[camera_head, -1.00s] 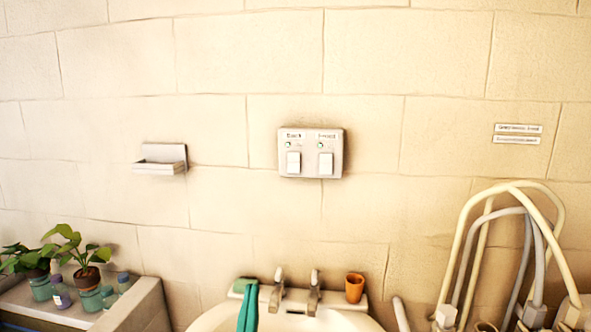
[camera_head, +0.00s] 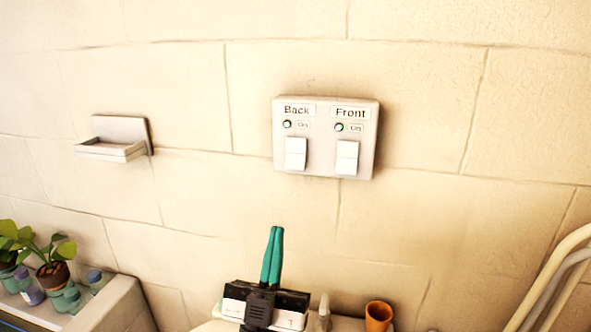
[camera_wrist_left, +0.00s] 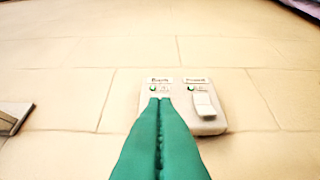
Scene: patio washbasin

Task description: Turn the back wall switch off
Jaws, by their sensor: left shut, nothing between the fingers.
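The switch panel on the tiled wall holds two white rockers. The back switch (camera_head: 296,153) is the left one, under a "Back" label, with a small indicator lamp (camera_head: 287,124) marked "On". The front switch (camera_head: 347,157) is on the right under "Front", its lamp also marked "On". My left gripper (camera_head: 273,232) has green fingers, shut and empty, pointing up below the panel. In the left wrist view, the closed fingertips (camera_wrist_left: 160,101) overlap the left half of the panel and hide the back rocker; contact cannot be told. My right gripper is not in view.
A soap shelf (camera_head: 112,149) sticks out of the wall to the left. An orange cup (camera_head: 378,316) stands at the basin near a tap (camera_head: 323,312). Potted plants (camera_head: 50,265) sit at lower left, and pale curved pipes (camera_head: 552,280) at right. The wall around the panel is clear.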

